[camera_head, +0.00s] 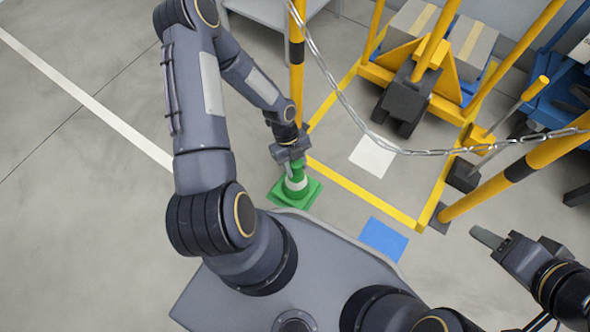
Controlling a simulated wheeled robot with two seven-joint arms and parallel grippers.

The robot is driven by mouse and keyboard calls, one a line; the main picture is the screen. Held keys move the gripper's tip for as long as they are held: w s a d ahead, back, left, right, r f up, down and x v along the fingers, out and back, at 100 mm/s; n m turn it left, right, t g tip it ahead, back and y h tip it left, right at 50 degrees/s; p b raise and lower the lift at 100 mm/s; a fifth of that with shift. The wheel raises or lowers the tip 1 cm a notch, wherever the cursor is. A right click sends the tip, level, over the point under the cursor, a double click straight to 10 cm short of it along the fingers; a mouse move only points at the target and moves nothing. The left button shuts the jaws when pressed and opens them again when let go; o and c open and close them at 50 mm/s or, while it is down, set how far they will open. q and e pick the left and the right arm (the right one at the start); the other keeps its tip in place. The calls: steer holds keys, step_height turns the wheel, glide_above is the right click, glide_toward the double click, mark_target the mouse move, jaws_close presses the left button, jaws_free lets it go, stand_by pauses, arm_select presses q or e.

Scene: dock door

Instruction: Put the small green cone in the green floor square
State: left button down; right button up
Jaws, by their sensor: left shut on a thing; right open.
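The small green cone (297,186), with a white band and a square green base, is upright in front of my base. My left gripper (290,160) is shut on the top of the cone from above. I cannot tell whether the cone's base touches the floor. No separate green floor square can be made out; the cone's base may hide one. My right gripper (489,238) is open and empty at the right, apart from the cone.
A white floor square (372,156) and a blue floor square (384,239) lie right of the cone. Yellow tape (362,193) marks a bay. A chain (350,108) hangs between yellow-black posts (297,50). A yellow pallet truck (425,65) carries boxes behind. Floor at left is clear.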

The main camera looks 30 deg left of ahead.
arm_select(q)
steer(key=shift+a+f+b, duration=0.2)
steer(key=shift+f+b, duration=0.4)
steer(key=shift+f, duration=1.1)
steer(key=shift+f, duration=0.15)
steer(key=c, duration=0.9)
jaws_free()
